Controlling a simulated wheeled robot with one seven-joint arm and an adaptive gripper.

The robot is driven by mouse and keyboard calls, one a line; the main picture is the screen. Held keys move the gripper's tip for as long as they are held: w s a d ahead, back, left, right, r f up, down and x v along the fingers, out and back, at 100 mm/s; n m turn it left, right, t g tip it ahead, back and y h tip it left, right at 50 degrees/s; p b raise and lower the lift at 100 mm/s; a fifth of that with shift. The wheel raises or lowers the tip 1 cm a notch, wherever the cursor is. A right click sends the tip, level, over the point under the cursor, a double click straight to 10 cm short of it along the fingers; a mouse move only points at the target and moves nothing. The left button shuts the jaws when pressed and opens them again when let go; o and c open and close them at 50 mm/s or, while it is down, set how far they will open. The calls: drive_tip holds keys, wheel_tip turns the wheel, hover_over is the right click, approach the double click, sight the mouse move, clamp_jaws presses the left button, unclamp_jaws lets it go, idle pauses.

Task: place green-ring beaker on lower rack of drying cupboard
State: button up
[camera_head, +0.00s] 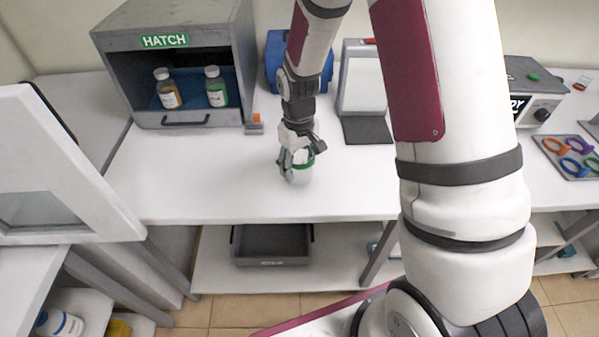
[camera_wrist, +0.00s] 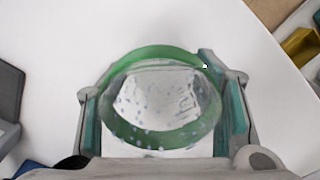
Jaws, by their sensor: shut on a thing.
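The green-ring beaker (camera_head: 298,174) is clear glass with a green band round its rim and is over the middle of the white worktop. My gripper (camera_head: 297,157) reaches down from above and is shut on it. In the wrist view the beaker (camera_wrist: 155,98) sits between my two teal-padded fingers (camera_wrist: 162,115), its round mouth facing the camera and droplets on the glass. I cannot tell whether its base touches the worktop. A white door or panel with a window (camera_head: 58,165) stands at the left, perhaps the drying cupboard's; no rack is visible inside it.
A grey hatch box (camera_head: 108,70) with two bottles stands at the back left. A white stand with a dark base (camera_head: 366,130) is behind, to the right. A tray of coloured rings (camera_head: 572,160) lies far right. A grey bin (camera_head: 272,244) sits on the shelf below. The worktop left of the beaker is clear.

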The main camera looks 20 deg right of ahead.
sight(299, 173)
drive_tip(key=shift+f+p, duration=0.3)
drive_tip(key=shift+f, duration=1.4)
drive_tip(key=shift+f, duration=0.1)
drive_tip(key=o, duration=1.2)
drive_tip(key=shift+o, duration=0.2)
